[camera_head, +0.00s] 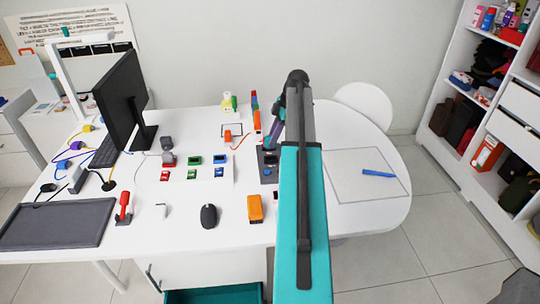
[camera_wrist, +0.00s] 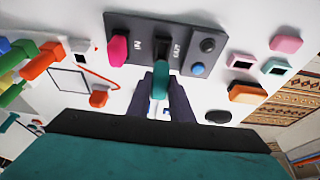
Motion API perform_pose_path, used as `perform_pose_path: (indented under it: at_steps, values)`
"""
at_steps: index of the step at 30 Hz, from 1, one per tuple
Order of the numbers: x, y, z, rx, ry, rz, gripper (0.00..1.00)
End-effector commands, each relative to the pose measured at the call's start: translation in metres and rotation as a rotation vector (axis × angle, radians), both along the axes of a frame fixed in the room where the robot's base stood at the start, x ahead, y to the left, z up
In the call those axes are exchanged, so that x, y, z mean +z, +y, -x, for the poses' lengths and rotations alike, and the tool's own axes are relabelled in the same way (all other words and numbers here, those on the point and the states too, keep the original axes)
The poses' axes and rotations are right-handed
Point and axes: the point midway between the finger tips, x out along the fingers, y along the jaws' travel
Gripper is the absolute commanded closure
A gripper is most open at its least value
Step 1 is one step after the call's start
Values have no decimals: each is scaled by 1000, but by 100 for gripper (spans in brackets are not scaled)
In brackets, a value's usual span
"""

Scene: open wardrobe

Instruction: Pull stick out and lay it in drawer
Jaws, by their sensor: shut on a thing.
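In the wrist view, a teal stick (camera_wrist: 160,82) stands between the two dark fingers of my gripper (camera_wrist: 164,90), which is shut on it. Its far end meets a dark panel (camera_wrist: 134,24) lettered IN and OUT; I cannot tell how deep it sits. A pink piece (camera_wrist: 118,48) is at the panel's left, apart from my fingers. In the head view, my gripper (camera_head: 270,145) is over the same panel (camera_head: 267,176) on the white table, partly hidden by my arm. An open teal drawer (camera_head: 213,296) shows at the bottom, below the tabletop.
A blue stick-like piece (camera_head: 378,173) lies in an outlined square at the table's right. An orange block (camera_head: 255,208), a black mouse (camera_head: 209,216) and several small coloured pieces lie left of my arm. A monitor (camera_head: 120,98) stands at left, shelves (camera_head: 468,98) at right.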

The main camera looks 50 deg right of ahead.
Motion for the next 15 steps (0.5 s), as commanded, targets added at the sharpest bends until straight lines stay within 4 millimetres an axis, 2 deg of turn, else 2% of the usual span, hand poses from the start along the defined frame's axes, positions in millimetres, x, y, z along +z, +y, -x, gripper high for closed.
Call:
perform_pose_path:
  at_steps: [5, 8, 15]
  values:
    - [0, 22, -12, -25, -2, 0, 100]
    - [1, 44, -24, -58, -2, 0, 100]
    - [6, 116, -57, -172, -2, 1, 100]
